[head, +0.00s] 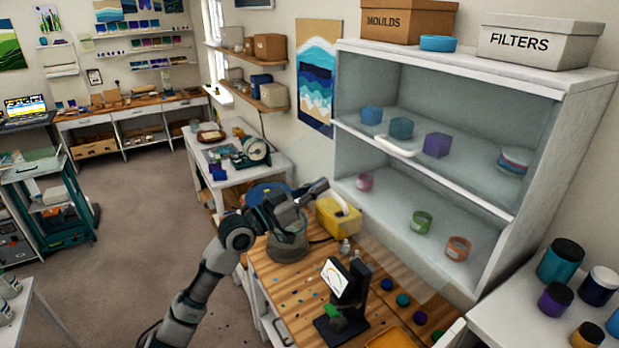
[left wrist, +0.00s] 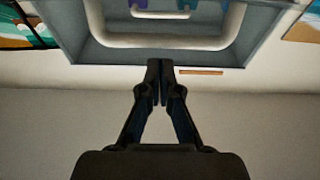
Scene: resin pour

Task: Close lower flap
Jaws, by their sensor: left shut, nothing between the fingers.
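The white shelf cabinet (head: 555,95) has two see-through compartments. A white handle (head: 395,147) sits at the front of the upper one. The lower flap is clear and hard to make out; it seems to stand out from the cabinet over the table, with its white handle (head: 341,199) near my left gripper (head: 322,187). In the left wrist view, a large white handle (left wrist: 170,42) is just beyond my left gripper's fingertips (left wrist: 160,65). The fingers are together and empty. Whether they touch the handle or flap, I cannot tell. My right gripper is out of view.
A yellow box (head: 338,222) and a grey bucket (head: 287,246) stand under and beside my left gripper on the wooden table (head: 285,292). Jars (head: 560,261) stand on the right table.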

